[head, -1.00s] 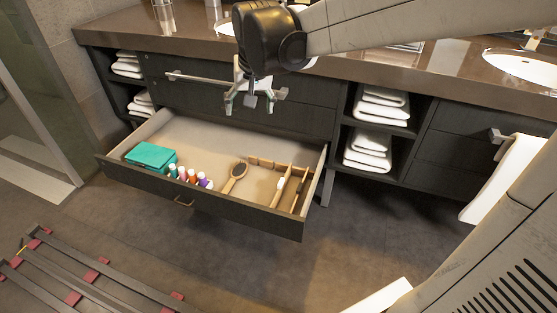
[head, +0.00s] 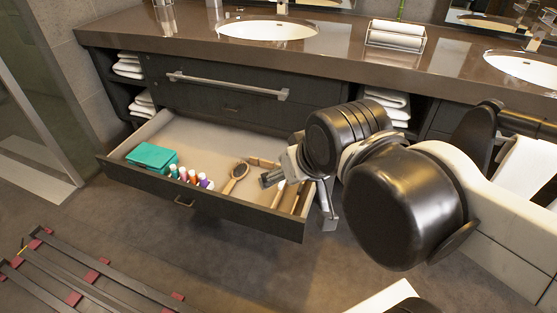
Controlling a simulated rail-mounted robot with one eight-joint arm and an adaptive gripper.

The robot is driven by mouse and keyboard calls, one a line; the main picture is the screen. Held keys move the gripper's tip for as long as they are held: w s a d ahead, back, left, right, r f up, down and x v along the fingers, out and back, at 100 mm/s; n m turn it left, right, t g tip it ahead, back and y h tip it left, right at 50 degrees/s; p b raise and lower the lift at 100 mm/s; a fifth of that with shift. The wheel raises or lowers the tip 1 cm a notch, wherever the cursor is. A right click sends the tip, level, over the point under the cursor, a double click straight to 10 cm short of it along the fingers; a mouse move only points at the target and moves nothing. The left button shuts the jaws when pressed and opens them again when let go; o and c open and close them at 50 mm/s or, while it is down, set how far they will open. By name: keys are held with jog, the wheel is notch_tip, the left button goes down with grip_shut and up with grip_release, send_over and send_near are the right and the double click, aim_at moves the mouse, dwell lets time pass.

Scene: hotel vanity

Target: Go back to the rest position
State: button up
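My gripper (head: 298,200) is in front of the vanity, over the right end of the open drawer (head: 250,215). One finger shows over the drawer and another part hangs past its right corner. I see nothing held in the part that shows. My arm reaches in from the right, bent and close to the camera.
The drawer holds a teal box (head: 152,157), several small bottles (head: 190,177), a brush (head: 237,176) and a wooden divider. The vanity counter (head: 190,48) with sinks runs behind. Shelves hold towels (head: 390,105). A slatted rack (head: 85,275) lies at lower left.

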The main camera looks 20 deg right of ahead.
jog(key=shift+s, duration=0.1)
dwell(0.3)
notch_tip(320, 180, up, 14)
jog(key=p, duration=1.4)
jog(key=shift+r, duration=0.15)
